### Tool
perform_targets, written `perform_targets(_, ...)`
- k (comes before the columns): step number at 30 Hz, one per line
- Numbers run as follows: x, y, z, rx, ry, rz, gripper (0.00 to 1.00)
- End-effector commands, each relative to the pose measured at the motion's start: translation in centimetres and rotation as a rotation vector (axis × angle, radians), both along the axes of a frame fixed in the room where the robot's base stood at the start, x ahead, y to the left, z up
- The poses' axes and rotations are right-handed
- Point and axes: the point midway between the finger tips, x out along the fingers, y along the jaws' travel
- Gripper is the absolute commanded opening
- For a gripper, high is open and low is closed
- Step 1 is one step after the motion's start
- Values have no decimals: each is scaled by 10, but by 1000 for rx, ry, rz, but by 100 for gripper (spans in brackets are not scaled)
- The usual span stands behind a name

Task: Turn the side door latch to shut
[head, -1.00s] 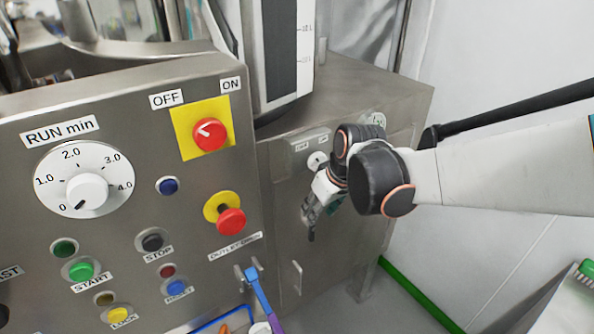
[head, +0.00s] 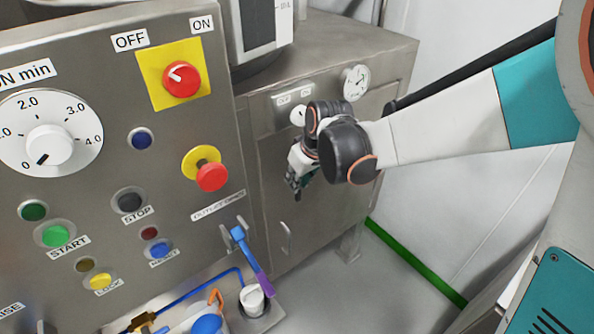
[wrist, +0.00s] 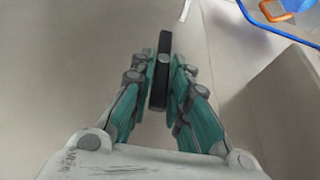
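The side door latch is a narrow black bar (wrist: 160,85) with a round grey pivot, on the grey metal side door (head: 270,205) of the machine. In the wrist view the bar stands nearly upright in the picture between the two teal finger pads. My gripper (wrist: 162,70) has its fingers close on both sides of the bar and looks shut on it.
A bent grey door handle (head: 286,240) is below my gripper. A gauge (head: 356,81) and small labels are above. The control panel (head: 110,180) with knobs and buttons is at left. A blue and purple tool (head: 250,260) hangs below. Floor at right is mostly clear.

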Motion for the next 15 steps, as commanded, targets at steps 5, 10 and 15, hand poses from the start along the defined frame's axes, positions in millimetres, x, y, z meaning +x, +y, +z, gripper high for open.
perform_targets(5, 0, 0, 0, 1, 1, 0, 0)
perform_targets(10, 1, -1, 0, 14, 9, -1, 0)
perform_targets(15, 2, -3, 0, 66, 44, -3, 0)
